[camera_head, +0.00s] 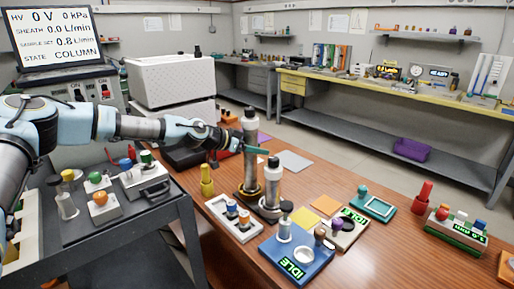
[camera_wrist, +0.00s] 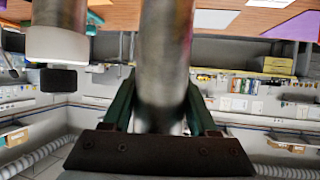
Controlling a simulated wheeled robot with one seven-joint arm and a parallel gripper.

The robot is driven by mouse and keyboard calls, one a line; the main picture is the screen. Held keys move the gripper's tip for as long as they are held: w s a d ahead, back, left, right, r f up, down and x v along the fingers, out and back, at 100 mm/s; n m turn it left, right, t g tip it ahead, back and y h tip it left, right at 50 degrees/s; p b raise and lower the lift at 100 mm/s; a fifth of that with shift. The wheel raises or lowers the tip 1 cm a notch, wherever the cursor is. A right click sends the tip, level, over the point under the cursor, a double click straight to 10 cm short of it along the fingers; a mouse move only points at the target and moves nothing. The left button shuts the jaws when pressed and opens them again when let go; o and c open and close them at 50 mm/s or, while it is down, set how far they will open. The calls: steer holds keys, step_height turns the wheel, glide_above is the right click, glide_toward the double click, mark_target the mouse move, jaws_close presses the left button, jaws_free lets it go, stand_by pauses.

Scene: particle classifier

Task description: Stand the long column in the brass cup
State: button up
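The long column (camera_head: 251,128), a grey metal cylinder with a dark cap, stands upright left of the table's middle. Its lower end meets the brass-ringed cup (camera_head: 248,193); I cannot tell how deep it sits. My gripper (camera_head: 252,149) reaches in from the left at the column's upper half. In the wrist view its green fingers (camera_wrist: 160,105) lie against both sides of the column (camera_wrist: 165,50) and appear shut on it. The column hides the fingertips.
A shorter column (camera_head: 272,182) stands in a dark base close to the right of the cup. A white tray (camera_head: 220,225) with small vials and a blue IDLE device (camera_head: 270,256) are in front. A yellow-green bottle (camera_head: 207,181) stands left.

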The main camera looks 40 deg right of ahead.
steer(key=o, duration=0.5)
steer(key=shift+c, duration=0.2)
steer(key=b+v, duration=0.3)
steer(key=v, duration=0.9)
steer(key=shift+w, duration=0.1)
